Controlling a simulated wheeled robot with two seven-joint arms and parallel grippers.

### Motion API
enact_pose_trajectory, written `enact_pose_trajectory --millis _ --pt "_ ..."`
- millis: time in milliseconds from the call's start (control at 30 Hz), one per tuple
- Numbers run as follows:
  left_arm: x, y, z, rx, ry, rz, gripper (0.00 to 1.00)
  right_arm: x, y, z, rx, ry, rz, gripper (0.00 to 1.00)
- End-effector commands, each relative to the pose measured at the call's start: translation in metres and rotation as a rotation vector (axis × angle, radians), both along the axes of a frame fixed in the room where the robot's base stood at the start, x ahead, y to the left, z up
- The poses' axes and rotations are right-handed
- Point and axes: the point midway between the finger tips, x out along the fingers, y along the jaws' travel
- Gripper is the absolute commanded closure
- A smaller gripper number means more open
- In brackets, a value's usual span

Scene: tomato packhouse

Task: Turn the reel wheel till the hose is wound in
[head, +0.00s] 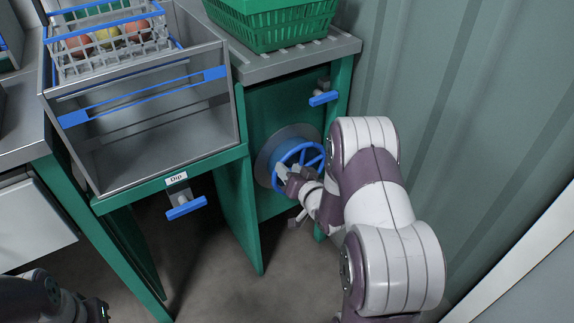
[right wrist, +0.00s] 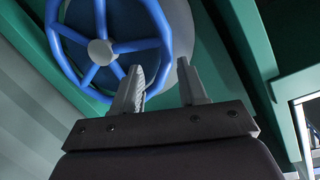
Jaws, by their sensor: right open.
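The blue spoked reel wheel (head: 302,157) is mounted on a round grey reel plate (head: 268,160) on the green cabinet front. My right gripper (head: 283,173) is at the wheel's lower left in the head view and hides part of it. In the right wrist view the wheel (right wrist: 112,47) fills the upper left. My right gripper (right wrist: 162,85) is open there, with its fingers pointing at the wheel's rim; I cannot tell whether they touch it. No hose can be made out. A dark part of my left arm shows at the lower left, with its fingers unclear.
A blue-handled valve (head: 323,97) sits above the wheel. Another blue handle (head: 186,207) hangs under the "Dip" label (head: 176,179) below the grey tank (head: 150,150). A green crate (head: 270,25) stands on the shelf. A corrugated wall (head: 470,130) limits room on the right.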

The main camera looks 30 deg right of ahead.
Motion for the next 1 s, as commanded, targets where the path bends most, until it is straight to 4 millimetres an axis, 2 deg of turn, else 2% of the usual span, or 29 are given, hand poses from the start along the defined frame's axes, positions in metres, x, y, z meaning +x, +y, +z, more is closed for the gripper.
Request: enact_pose_trajectory --millis 33,200,400,567,1000 --pt "0.0 0.0 0.012 0.0 0.0 0.0 1.0 -0.013 -0.001 0.01 0.0 0.003 -0.003 0.58" --pt "0.0 0.0 0.03 0.0 -0.001 0.0 1.0 -0.059 0.001 0.02 0.002 0.003 -0.004 0.58" --pt "0.0 0.0 0.039 0.0 0.0 0.0 1.0 -0.095 0.002 0.025 0.001 0.002 -0.002 0.58" --pt "0.0 0.0 0.04 0.0 0.0 0.0 1.0 -0.103 0.003 0.025 0.0 0.0 0.0 0.58" --pt "0.0 0.0 0.039 0.0 0.0 0.0 1.0 -0.103 0.003 0.025 -0.003 0.001 0.001 0.58"
